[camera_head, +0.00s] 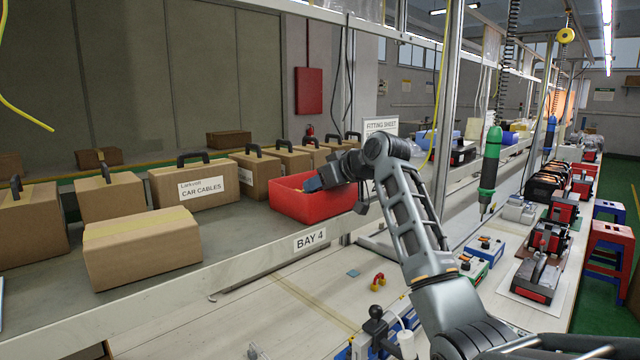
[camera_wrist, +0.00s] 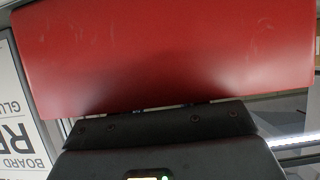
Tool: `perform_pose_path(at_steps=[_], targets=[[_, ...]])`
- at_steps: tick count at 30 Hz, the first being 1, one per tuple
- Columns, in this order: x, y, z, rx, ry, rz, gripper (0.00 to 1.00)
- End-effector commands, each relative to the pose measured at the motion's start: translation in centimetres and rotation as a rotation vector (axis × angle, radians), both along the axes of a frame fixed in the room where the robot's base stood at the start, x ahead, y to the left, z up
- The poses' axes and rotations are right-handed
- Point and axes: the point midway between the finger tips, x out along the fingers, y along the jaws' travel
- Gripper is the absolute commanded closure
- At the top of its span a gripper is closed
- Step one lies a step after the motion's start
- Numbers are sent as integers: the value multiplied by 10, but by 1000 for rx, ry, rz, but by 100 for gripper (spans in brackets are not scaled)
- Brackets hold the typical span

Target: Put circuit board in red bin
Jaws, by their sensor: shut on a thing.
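The red bin (camera_head: 300,205) stands on the long grey shelf in the head view. My gripper (camera_head: 320,178) reaches in over the bin's right side, its tip at or just inside the opening. It is shut on a small dark blue thing (camera_head: 313,185), which looks like the circuit board; its details are too small to read. In the wrist view a broad red surface (camera_wrist: 165,60), which looks like the bin's wall, fills the upper part. The gripper's black body shows below it. The fingertips and whatever they hold are hidden in that view.
Cardboard boxes, including one labelled CAR CABLES (camera_head: 195,187), stand left of and behind the bin. A hanging green tool (camera_head: 490,172) is right of my arm. A white sign with upside-down lettering (camera_wrist: 22,120) is at the wrist view's left. A workbench runs below the shelf.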

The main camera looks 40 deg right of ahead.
Motion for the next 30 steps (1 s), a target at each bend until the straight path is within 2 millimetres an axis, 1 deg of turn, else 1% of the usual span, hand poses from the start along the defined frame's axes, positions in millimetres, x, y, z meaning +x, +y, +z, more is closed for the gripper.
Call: perform_pose_path(at_steps=[1,5,6,13,20,23,26,27,30], targets=[[-1,0,-10,2,14,2,97],[-1,0,-14,3,19,2,97],[-1,1,-16,3,22,3,57],[-1,1,-18,2,28,3,35],[-1,1,-19,1,29,3,34],[-1,0,-14,0,29,3,34],[-2,0,-3,0,27,3,34],[-9,0,-3,0,25,2,34],[-26,-1,8,0,18,1,34]])
